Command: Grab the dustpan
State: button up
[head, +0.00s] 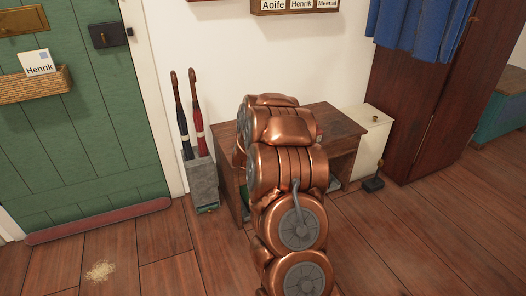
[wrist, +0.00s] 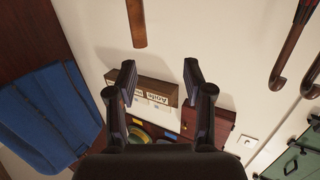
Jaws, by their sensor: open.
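In the head view my copper arm hides the gripper. The dark object does not show in the wrist view.
A wooden desk (head: 334,122) stands behind my arm, beside the white cabinet (head: 374,120). An umbrella stand (head: 201,180) is left of it. Pale crumbs (head: 100,270) lie on the floor near the green door (head: 75,125). A brown wardrobe (head: 425,95) stands right; the right-hand floor is clear.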

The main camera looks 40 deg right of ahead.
jog(key=w+d+f+h+b, duration=0.1)
jog(key=w+d+b, duration=0.2)
jog(key=d, duration=0.5)
jog(key=shift+w+d+f+m+g+h, duration=0.15)
jog(key=shift+w+d+m+g+h, duration=0.2)
jog(key=shift+w, duration=0.2)
grip_shut()
dwell(0.5)
dwell(0.3)
